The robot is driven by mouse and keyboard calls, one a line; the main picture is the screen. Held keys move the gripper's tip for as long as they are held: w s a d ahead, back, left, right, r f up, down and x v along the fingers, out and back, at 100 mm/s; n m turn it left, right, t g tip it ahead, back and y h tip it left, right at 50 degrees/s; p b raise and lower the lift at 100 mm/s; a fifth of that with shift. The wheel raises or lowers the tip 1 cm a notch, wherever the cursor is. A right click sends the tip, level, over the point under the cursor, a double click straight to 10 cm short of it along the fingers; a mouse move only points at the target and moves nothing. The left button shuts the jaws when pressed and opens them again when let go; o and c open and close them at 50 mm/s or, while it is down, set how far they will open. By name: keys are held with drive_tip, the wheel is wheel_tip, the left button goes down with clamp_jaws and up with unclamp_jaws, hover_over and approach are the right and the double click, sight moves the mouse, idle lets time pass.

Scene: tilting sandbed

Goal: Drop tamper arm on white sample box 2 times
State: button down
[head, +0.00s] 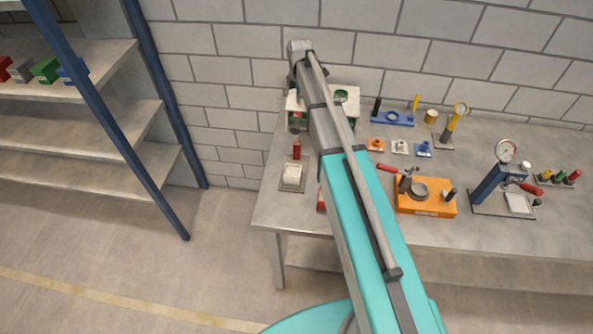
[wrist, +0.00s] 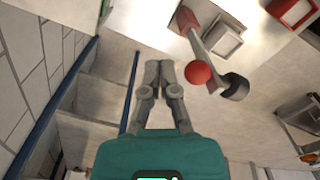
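The white sample box (head: 292,172) sits on a small metal plate at the bench's left end, in front of a red post (head: 297,150). It also shows in the wrist view (wrist: 224,42). The tamper arm (wrist: 210,54) is a grey bar with a red ball knob (wrist: 198,72) and a dark round head (wrist: 236,88). It appears raised, with its head off the box. My gripper (wrist: 159,66) looks shut and empty, with its fingers together just left of the red knob and apart from it in the picture. In the head view my arm hides much of this area.
An orange press (head: 426,197) and a blue gauge press (head: 490,190) stand farther right on the bench (head: 390,228). A red-rimmed item (wrist: 292,12) is near the box in the wrist view. Metal shelves (head: 75,115) stand left, with open floor between.

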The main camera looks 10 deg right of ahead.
sight(297, 114)
drive_tip(key=shift+f+b, duration=0.9)
drive_tip(key=shift+f, duration=0.2)
drive_tip(key=shift+s, duration=0.15)
drive_tip(key=shift+s+a, duration=0.3)
drive_tip(key=shift+s, duration=0.6)
drive_tip(key=shift+s+a, duration=0.35)
drive_tip(key=shift+s, duration=0.6)
drive_tip(key=shift+s+a, duration=0.3)
drive_tip(key=shift+s, duration=0.6)
drive_tip(key=shift+r, duration=0.1)
wheel_tip(297, 114, up, 8)
drive_tip(key=p, duration=0.8)
idle(0.4)
